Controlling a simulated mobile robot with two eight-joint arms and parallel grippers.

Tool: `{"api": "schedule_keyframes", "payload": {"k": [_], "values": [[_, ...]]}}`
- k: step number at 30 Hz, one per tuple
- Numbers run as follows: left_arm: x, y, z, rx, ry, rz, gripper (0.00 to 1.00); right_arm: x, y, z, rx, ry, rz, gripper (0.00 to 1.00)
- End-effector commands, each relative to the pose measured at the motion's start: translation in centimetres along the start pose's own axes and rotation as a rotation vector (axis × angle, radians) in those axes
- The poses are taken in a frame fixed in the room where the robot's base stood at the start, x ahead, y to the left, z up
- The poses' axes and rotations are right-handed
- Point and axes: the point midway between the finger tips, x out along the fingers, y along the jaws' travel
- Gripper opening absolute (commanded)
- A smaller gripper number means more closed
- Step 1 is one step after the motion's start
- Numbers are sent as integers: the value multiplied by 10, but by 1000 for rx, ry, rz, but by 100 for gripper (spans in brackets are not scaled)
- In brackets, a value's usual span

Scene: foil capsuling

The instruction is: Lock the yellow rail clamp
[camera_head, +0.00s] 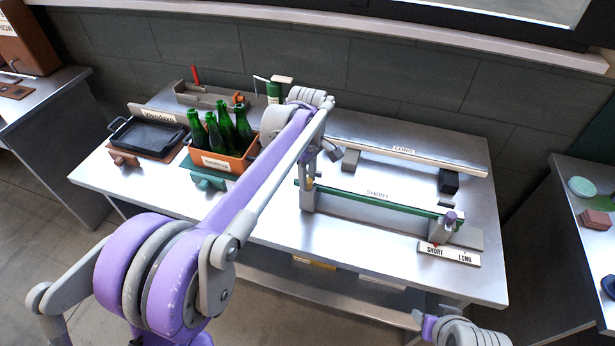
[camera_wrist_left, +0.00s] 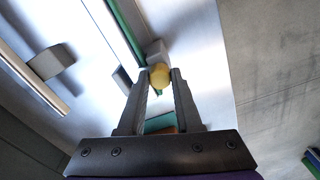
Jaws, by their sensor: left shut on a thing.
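The yellow rail clamp shows as a rounded yellow knob (camera_wrist_left: 160,76) between the fingertips in the left wrist view. In the head view a small yellow part (camera_head: 309,184) shows at the left end of the green-edged rail marked SHORT (camera_head: 375,195). My left gripper (camera_head: 311,172) reaches down to that end and is shut on the yellow knob; it also shows in the left wrist view (camera_wrist_left: 160,80). The clamp's body is mostly hidden, so its lock state cannot be told.
The LONG rail (camera_head: 420,156) runs behind. A SHORT/LONG label plate (camera_head: 449,254) and a purple-topped post (camera_head: 449,219) stand at the right end. An orange crate (camera_head: 222,162) of green bottles and a black tray (camera_head: 148,137) stand left. Bare table lies in front of the rail.

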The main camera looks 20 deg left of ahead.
Motion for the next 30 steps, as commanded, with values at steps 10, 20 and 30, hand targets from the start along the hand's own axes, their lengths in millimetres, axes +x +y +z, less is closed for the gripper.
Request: {"api": "schedule_keyframes", "payload": {"k": [10,20,30], "values": [[-1,0,0,-231,1,1,0,0,0,0,0,0,0,50],[-1,0,0,-324,1,2,0,0,0,0,0,0,0,50],[-1,0,0,-332,1,2,0,0,0,0,0,0,0,50]]}}
